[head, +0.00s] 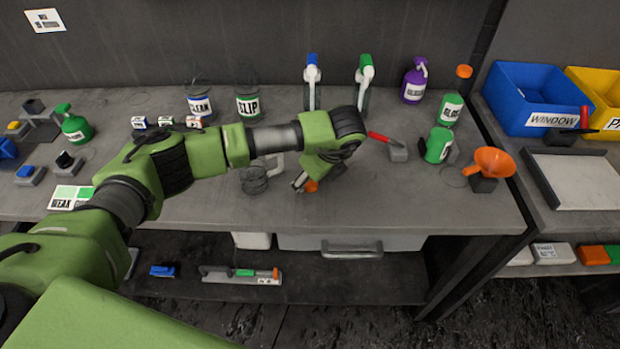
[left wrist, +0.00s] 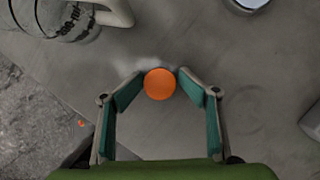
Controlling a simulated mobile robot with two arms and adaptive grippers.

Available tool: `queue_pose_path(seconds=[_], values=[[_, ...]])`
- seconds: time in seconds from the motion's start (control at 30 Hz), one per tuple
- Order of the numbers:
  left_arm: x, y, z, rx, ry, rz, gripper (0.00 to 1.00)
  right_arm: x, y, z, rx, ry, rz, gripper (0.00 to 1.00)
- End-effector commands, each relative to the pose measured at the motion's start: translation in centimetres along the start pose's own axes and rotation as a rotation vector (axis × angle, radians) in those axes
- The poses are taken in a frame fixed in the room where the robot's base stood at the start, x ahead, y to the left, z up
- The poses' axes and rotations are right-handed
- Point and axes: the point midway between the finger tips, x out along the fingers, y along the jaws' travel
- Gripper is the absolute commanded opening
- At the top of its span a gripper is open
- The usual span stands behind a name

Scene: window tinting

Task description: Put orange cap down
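The orange cap (left wrist: 159,84) is a round orange disc between the fingertips of my left gripper (left wrist: 160,77) in the left wrist view. The teal finger pads lean inward and meet the cap on both sides. In the head view, a small orange part of the cap (head: 311,186) shows under my left gripper (head: 303,184), low over the front part of the grey workbench (head: 400,205). I cannot tell whether the cap touches the bench top. My right gripper is not in view.
A clear measuring jug (head: 254,180) stands just left of my gripper. A red-handled tool (head: 398,152), a green bottle (head: 438,145) and an orange funnel (head: 491,162) are to the right. The bench's front edge is close.

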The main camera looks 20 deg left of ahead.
Motion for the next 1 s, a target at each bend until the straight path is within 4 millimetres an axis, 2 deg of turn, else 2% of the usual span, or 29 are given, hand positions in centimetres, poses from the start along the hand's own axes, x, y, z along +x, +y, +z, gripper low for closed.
queue_pose_path(seconds=[0.03,0.23,0.43,0.47,0.5,0.8,1.0], values=[[0.6,0.5,-0.8,0.012,0.011,0.014,0.44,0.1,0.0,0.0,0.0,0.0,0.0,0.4],[0.5,0.5,-0.8,0.013,0.011,0.014,0.44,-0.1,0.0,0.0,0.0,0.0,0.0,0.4],[-1.1,0.4,-0.1,0.013,0.01,0.014,0.44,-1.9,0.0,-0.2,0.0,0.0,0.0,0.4],[-1.4,0.3,-0.2,0.013,0.01,0.01,0.44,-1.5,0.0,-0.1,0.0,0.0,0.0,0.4],[-2.0,0.2,-0.4,0.014,0.01,0.007,0.44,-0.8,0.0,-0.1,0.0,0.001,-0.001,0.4],[-9.1,0.1,0.0,0.007,0.005,0.004,0.44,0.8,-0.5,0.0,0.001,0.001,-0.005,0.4],[-12.0,0.1,0.1,0.007,0.005,0.005,0.44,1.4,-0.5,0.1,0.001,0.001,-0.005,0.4]])
